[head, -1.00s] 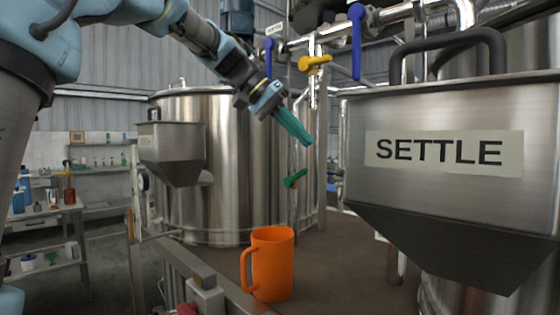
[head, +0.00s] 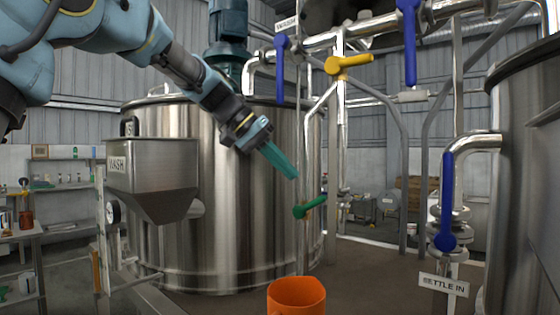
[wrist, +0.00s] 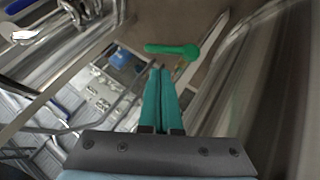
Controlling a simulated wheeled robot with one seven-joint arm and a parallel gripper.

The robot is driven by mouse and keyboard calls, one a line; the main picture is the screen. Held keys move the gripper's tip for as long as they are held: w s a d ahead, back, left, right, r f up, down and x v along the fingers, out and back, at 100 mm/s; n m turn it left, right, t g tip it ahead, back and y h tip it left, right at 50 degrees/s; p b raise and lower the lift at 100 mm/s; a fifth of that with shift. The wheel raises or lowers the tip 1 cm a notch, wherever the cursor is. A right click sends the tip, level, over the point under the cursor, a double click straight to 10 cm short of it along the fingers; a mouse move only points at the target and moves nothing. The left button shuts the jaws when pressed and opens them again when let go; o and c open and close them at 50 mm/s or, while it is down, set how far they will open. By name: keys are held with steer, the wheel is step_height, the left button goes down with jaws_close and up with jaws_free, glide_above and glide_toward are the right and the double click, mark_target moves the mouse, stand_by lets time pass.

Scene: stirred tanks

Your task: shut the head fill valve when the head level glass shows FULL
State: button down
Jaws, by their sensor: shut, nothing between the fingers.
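My gripper (head: 296,176) is shut and empty, pointing down and right in front of the steel tank (head: 225,200). In the wrist view its green fingers (wrist: 160,70) lie together. A green valve handle (head: 310,207) sits just below and right of the fingertips in the head view; it also shows just beyond them in the wrist view (wrist: 172,49). A yellow handle (head: 348,63) and blue handles (head: 281,62) (head: 409,45) are on the pipes above. No label reading head fill is legible. I cannot make out a head level glass or a FULL mark.
An orange mug (head: 297,297) stands on the brown deck (head: 390,275) at the bottom. A WASH hopper (head: 152,180) hangs at the left. A blue-handled valve (head: 447,205) with a SETTLE IN plate (head: 444,285) stands at the right, beside another tank (head: 530,180).

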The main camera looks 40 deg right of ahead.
mark_target(318, 201)
steer(key=p+x, duration=0.1)
steer(key=x, duration=0.5)
steer(key=shift+s+d+f+t+b, duration=0.1)
steer(key=shift+s+f+t+b, duration=0.1)
steer(key=shift+s+t+b, duration=0.3)
stand_by(0.4)
steer(key=shift+s+d+f+m+t+y+b, duration=0.25)
steer(key=shift+s+f+m+t+y+b, duration=0.25)
steer(key=shift+s+f+b, duration=0.7)
steer(key=shift+w+r+b, duration=0.2)
steer(key=shift+r+b, duration=0.05)
steer(key=shift+b, duration=0.15)
steer(key=shift+r, duration=0.1)
steer(key=b+v, duration=0.1)
steer(key=v, duration=0.9)
steer(key=shift+a+r+b, duration=0.2)
steer(key=shift+a+b, duration=0.1)
steer(key=shift+b, duration=0.1)
